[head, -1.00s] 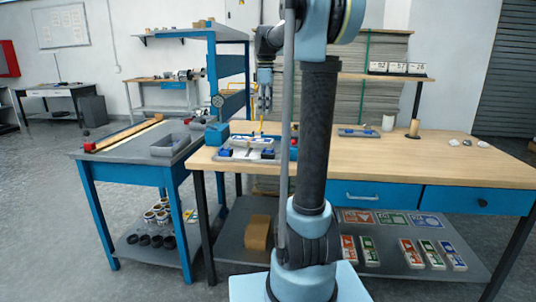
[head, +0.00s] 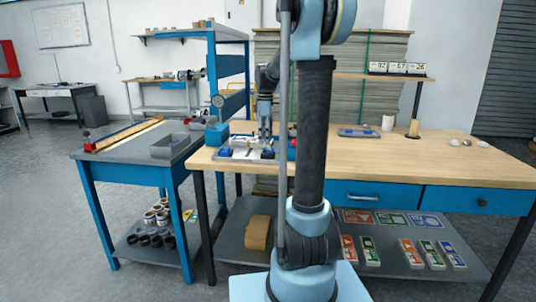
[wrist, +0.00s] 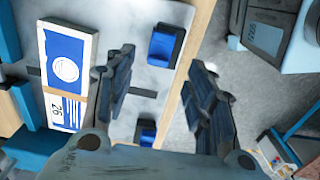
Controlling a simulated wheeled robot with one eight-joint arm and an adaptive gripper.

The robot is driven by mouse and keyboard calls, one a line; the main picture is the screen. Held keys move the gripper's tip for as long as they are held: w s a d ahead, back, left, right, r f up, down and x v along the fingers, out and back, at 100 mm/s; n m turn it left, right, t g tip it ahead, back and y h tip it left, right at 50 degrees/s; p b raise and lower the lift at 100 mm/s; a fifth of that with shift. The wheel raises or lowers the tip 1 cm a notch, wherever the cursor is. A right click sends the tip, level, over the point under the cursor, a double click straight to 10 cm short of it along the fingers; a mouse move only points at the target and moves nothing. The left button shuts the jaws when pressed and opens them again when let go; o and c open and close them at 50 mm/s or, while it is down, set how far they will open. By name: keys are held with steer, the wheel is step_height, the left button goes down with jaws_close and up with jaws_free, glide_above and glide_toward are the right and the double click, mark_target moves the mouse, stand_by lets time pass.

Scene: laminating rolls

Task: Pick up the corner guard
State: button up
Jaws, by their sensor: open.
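My gripper (head: 265,130) hangs low over the grey plate at the left end of the wooden bench. In the wrist view my gripper (wrist: 160,88) is open, with nothing visible held between its fingers. Small blue blocks sit on the plate (wrist: 120,48): one (wrist: 165,45) near the plate's edge and another (wrist: 146,132) below it, seen between the fingers. I cannot tell for sure which blue piece is the corner guard.
A grey tray (head: 172,147) stands on the side table at left. A red knob (head: 293,142) is near the plate. The bench's right middle is clear.

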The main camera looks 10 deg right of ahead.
mark_target(268, 152)
steer(key=shift+w+a+f, duration=0.1)
steer(key=shift+w+f, duration=0.05)
steer(key=shift+f, duration=2.25)
steer(key=c, duration=0.8)
